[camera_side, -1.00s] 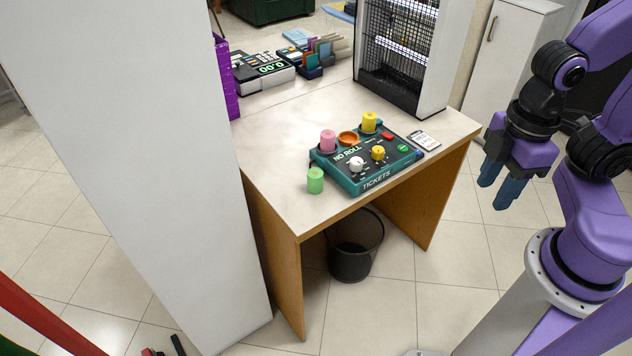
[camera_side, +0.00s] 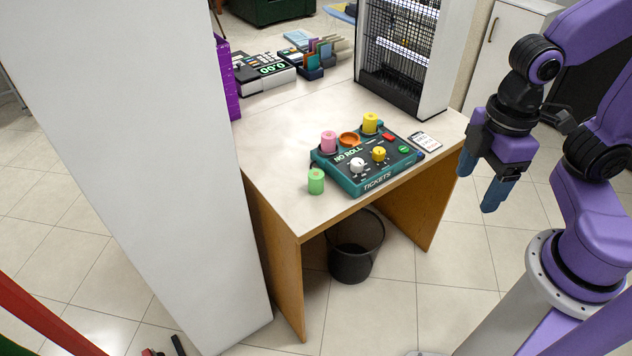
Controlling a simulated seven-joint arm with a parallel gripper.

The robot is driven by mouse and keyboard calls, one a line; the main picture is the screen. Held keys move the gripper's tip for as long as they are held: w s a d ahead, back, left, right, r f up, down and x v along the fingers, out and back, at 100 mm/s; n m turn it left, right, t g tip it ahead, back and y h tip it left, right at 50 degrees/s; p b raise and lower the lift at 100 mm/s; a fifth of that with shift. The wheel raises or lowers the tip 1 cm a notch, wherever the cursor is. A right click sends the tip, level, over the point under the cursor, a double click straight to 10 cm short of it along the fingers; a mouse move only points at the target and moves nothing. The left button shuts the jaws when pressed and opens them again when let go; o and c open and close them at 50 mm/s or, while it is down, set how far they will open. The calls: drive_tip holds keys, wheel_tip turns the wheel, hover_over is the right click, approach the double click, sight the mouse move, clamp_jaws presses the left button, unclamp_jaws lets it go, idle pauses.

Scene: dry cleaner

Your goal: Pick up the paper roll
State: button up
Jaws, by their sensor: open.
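Several small rolls are in view, and I cannot tell which one the task means. A green roll (camera_side: 316,182) stands upright on the table, just left of the teal ticket machine (camera_side: 362,186). A pink roll (camera_side: 328,142) and a yellow roll (camera_side: 370,123) stand on the machine's back edge. Between them is an empty orange holder (camera_side: 349,139). The machine's label reads "NO ROLL". My gripper (camera_side: 479,185) is open and empty, with blue fingers pointing down. It is off the table's right side, well apart from every roll.
The table (camera_side: 285,131) has bare top left of and behind the machine. A card (camera_side: 425,141) lies at its right. A caged heater-like unit (camera_side: 402,60) stands behind. A cash register (camera_side: 263,72) is at the back left. A white pillar (camera_side: 135,150) fills the left foreground.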

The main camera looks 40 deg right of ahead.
drive_tip(key=w+a+n, duration=0.1)
drive_tip(key=w+a, duration=0.4)
drive_tip(key=w, duration=0.4)
drive_tip(key=n, duration=0.3)
hover_over(316, 174)
wheel_tip(316, 174, down, 10)
drive_tip(key=r, duration=0.1)
wheel_tip(316, 174, down, 12)
drive_tip(key=shift+a+r, duration=0.1)
drive_tip(key=shift+w+f, duration=0.1)
drive_tip(key=shift+f, duration=2.55)
drive_tip(key=c, duration=1.1)
